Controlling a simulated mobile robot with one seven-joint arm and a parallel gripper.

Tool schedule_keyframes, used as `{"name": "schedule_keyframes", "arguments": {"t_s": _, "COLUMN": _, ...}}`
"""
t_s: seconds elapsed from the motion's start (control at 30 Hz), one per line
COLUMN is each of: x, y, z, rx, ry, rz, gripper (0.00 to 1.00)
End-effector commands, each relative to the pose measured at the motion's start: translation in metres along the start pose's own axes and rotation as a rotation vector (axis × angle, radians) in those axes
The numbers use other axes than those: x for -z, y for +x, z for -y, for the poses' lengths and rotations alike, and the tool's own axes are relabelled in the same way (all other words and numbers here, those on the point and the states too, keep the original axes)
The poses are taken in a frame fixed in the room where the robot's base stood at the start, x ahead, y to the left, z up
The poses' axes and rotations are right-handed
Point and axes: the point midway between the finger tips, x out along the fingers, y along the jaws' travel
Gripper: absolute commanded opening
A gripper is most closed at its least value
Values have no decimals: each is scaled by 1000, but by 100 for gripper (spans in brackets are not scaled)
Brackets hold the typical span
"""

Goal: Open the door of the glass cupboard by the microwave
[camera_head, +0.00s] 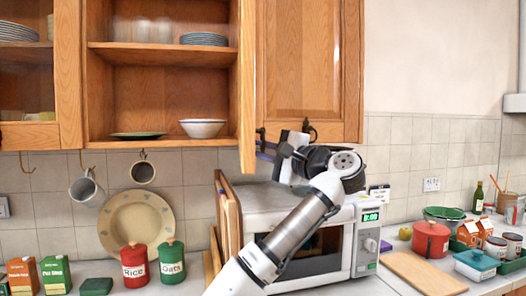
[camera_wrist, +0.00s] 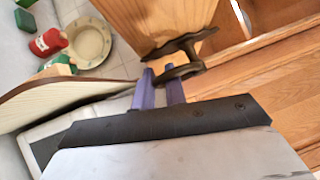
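The glass cupboard is the wooden wall unit (camera_head: 168,52) left of and above the microwave (camera_head: 310,232). Its right compartment stands open, showing the shelves. The door (camera_head: 247,80) is swung far out and shows nearly edge-on in the head view; its wood fills the top of the wrist view (camera_wrist: 160,18). A dark bronze handle (camera_wrist: 181,69) is on the door. My gripper (camera_wrist: 160,85) is at this handle, its two purple fingers close together with the handle's end between their tips. The handle partly hides the right finger. It also shows in the head view (camera_head: 264,149).
A closed wooden door (camera_head: 305,60) is right of the open compartment. A plate (camera_head: 138,135) and bowl (camera_head: 202,128) stand inside. Boards (camera_head: 226,225) lean beside the microwave. Mugs (camera_head: 86,188) hang below; canisters (camera_head: 134,266) stand on the counter. A pot (camera_head: 431,240) stands at right.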

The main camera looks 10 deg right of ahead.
Motion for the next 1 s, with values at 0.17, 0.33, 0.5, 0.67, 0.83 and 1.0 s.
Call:
{"name": "schedule_keyframes", "arguments": {"t_s": 0.17, "x": 0, "y": 0, "z": 0, "rx": -2, "ry": 0, "rz": 2, "gripper": 29}}
{"name": "schedule_keyframes", "arguments": {"t_s": 0.33, "x": 0, "y": 0, "z": -1, "rx": -3, "ry": 0, "rz": 3, "gripper": 29}}
{"name": "schedule_keyframes", "arguments": {"t_s": 0.5, "x": 0, "y": -9, "z": -3, "rx": -2, "ry": 0, "rz": 2, "gripper": 29}}
{"name": "schedule_keyframes", "arguments": {"t_s": 0.67, "x": 1, "y": -38, "z": -4, "rx": -1, "ry": -2, "rz": 0, "gripper": 29}}
{"name": "schedule_keyframes", "arguments": {"t_s": 0.83, "x": 1, "y": -80, "z": -5, "rx": 0, "ry": -2, "rz": -1, "gripper": 29}}
{"name": "schedule_keyframes", "arguments": {"t_s": 1.0, "x": 2, "y": -116, "z": -6, "rx": -3, "ry": -2, "rz": -3, "gripper": 29}}
